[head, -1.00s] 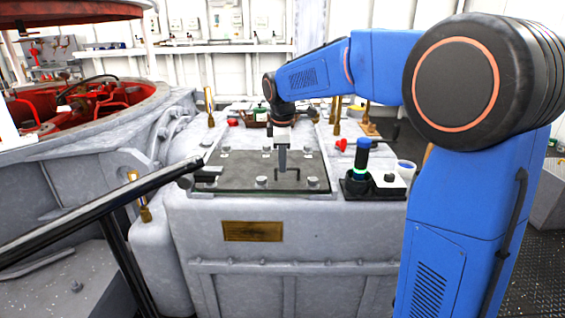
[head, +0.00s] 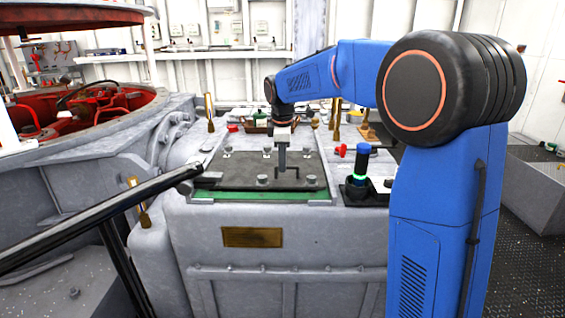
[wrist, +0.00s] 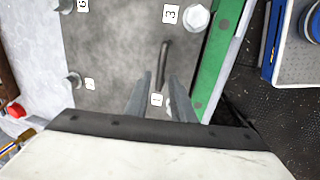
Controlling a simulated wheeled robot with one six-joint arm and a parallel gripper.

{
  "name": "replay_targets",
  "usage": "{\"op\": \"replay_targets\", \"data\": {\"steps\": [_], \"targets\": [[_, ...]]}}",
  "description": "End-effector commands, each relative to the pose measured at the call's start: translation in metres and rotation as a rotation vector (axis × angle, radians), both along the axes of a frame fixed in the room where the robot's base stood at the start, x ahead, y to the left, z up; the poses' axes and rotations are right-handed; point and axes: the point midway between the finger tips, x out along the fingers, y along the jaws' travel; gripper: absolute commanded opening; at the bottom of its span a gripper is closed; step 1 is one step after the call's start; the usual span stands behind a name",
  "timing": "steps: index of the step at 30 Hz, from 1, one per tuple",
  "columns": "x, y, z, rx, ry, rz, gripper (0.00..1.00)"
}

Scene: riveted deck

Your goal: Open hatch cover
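The hatch cover (head: 235,168) is a dark grey plate with bolts along its edges, on top of the pale grey housing. A green strip (head: 225,196) shows below its front edge, so that edge stands slightly raised. In the wrist view, the cover (wrist: 115,45) bears number labels and the green strip (wrist: 212,55) runs along its right side. A thin bent handle (wrist: 166,55) stands up near that edge. My gripper (head: 282,168) is at the handle.
A black handrail (head: 100,205) crosses the left front. Brass fittings and a red valve handle (head: 341,150) stand around the housing top. A grey bin (head: 540,190) is at right.

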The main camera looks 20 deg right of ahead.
Motion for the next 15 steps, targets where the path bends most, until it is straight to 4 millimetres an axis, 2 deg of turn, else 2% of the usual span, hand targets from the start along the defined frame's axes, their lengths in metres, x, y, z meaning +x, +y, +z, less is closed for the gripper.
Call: {"op": "replay_targets", "data": {"steps": [10,15], "targets": [[-0.001,0.0,0.0,-0.001,0.001,0.0,0.28],[-0.012,0.004,0.0,-0.001,0.001,0.001,0.28]]}}
